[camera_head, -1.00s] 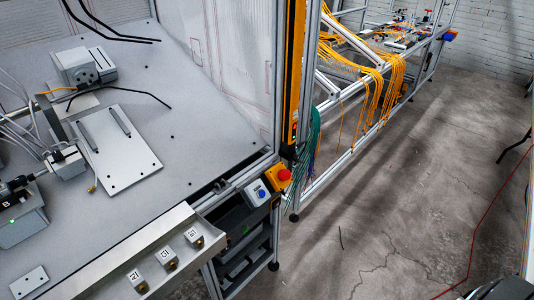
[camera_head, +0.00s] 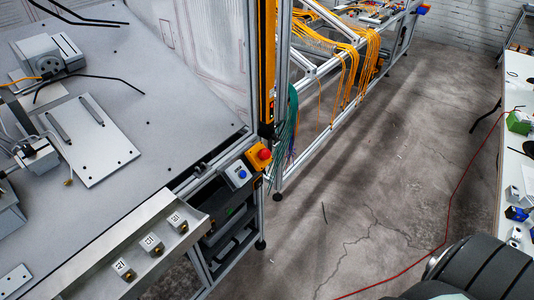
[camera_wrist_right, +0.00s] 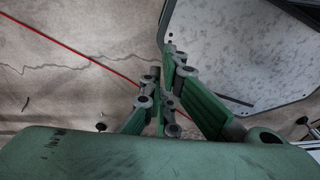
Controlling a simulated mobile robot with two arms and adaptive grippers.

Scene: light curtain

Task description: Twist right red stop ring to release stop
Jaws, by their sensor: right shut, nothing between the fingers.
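A red stop button (camera_head: 264,154) sits on a yellow housing (camera_head: 253,160) on the frame at the workbench's front right corner, in the head view. A grey box (camera_head: 237,174) with a blue button is fixed just left of it. I see only one red stop button, and no separate ring can be made out on it. My right gripper (camera_wrist_right: 166,78) shows in the right wrist view with green fingers, shut and empty, over the concrete floor. It is away from the button, which is not in that view. My left gripper is not in view.
The workbench (camera_head: 175,95) with a metal plate and fixtures fills the left. Aluminium posts stand behind the button. Orange cables (camera_head: 350,60) hang from a rack behind. A white table (camera_head: 515,180) is at the right. A red cable (camera_head: 440,235) crosses the open floor.

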